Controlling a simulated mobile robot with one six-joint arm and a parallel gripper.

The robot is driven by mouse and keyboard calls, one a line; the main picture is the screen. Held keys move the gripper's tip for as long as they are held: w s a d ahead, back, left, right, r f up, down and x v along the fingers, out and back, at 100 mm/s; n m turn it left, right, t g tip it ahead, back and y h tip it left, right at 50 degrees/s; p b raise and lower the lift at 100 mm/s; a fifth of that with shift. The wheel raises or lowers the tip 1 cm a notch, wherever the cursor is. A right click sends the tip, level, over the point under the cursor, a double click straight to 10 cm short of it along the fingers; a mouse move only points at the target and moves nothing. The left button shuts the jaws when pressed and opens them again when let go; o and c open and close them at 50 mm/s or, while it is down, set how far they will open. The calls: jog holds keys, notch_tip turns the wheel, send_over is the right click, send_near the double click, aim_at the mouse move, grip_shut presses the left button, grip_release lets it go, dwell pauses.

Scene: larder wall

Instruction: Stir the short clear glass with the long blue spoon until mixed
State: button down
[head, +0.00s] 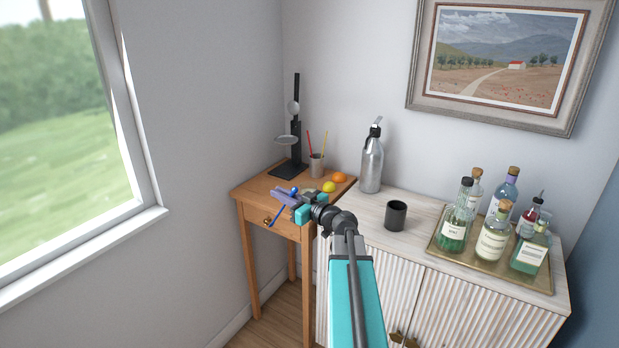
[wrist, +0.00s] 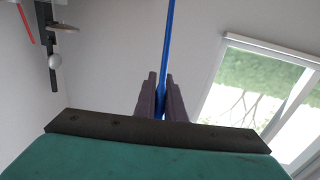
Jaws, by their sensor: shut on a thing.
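My gripper (head: 285,198) is over the small wooden table and is shut on the long blue spoon (head: 277,216). The spoon slants, with its thin blue shaft hanging down to the left past the table's front edge and a blue knob just above the jaws. In the wrist view the blue spoon (wrist: 169,45) runs up between the dark fingers of my gripper (wrist: 161,85). I cannot make out a short clear glass in either view; my gripper and arm hide part of the table.
A black stand (head: 297,120), a cup with red and yellow sticks (head: 317,167) and fruit (head: 330,187) are on the wooden table (head: 250,190). The white cabinet holds a steel bottle (head: 371,165), a dark cup (head: 395,216) and a brass tray (head: 480,264) of bottles. A window is left.

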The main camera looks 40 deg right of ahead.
jog(key=s+a+f+n+g+y+b, duration=0.1)
jog(key=a+f+n+g+y, duration=0.1)
jog(key=a, duration=1)
jog(key=s+a+f+n+g+y+b, duration=0.2)
jog(key=a+f, duration=0.5)
jog(key=a, duration=0.5)
jog(key=s+a+f+n+g+y+b, duration=0.1)
jog(key=a+f+n+y, duration=0.4)
jog(key=a, duration=0.7)
jog(key=g+y+b, duration=0.1)
jog(key=g+y, duration=0.1)
jog(key=shift+s+f+y, duration=0.3)
jog(key=shift+s+f, duration=0.05)
jog(key=shift+d, duration=0.2)
